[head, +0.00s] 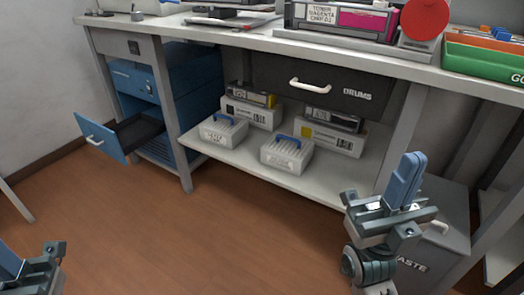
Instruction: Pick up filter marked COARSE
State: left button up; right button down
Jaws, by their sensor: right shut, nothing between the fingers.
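Two white, ribbed, box-shaped filters with blue handles sit on the shelf under the bench. The left filter (223,133) is further back, and the right filter (286,156) is near the shelf's front edge. Their front labels are too small to read, so I cannot tell which is marked COARSE. My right gripper (410,162) is shut and empty, its blue fingers pointing up, in front of the bench and right of both filters. My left gripper (10,258) is only partly in view at the bottom left corner, far from the filters.
Toner boxes (250,112) stand behind the filters on the lower shelf (240,166). A drawer marked DRUMS (325,88) hangs above. A blue drawer (102,137) stands open at left. A grey WASTE bin (440,245) is behind my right gripper. The brown floor (210,235) in front is clear.

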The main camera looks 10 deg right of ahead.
aim_at(286, 152)
jog(key=i+j+z, duration=0.1)
jog(key=j+z, duration=0.35)
jog(key=j, duration=0.25)
jog(key=j+z, duration=0.45)
jog(key=j, duration=0.2)
jog(key=i+l+z, duration=0.15)
jog(key=z, duration=0.2)
jog(key=i+l+z, duration=0.1)
jog(key=i+z, duration=0.4)
jog(key=z, duration=0.2)
jog(key=i, duration=0.3)
